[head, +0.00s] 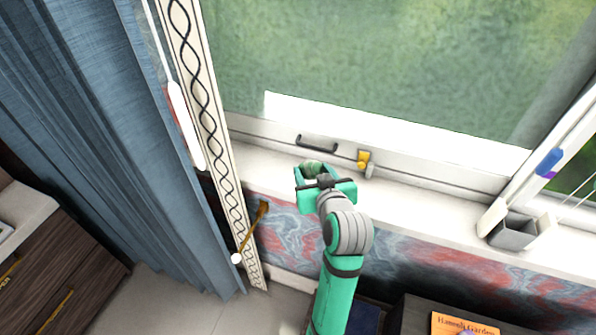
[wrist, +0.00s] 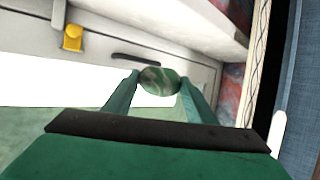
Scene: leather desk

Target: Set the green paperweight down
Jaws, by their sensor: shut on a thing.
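The green paperweight (wrist: 159,80) is rounded, with pale marbling, and sits between the two fingertips of my gripper (wrist: 158,84) in the wrist view. My gripper is shut on it. In the head view my gripper (head: 318,178) is over the white window sill (head: 410,203), in front of the window frame. The paperweight (head: 312,167) shows only partly there, between the green fingers. I cannot tell whether its underside touches the sill.
A dark window handle (head: 317,143) lies just behind my gripper, and a yellow latch (head: 363,160) is to its right. A grey square container (head: 513,231) stands at the sill's right. A blue curtain (head: 100,130) hangs at left. The sill between latch and container is clear.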

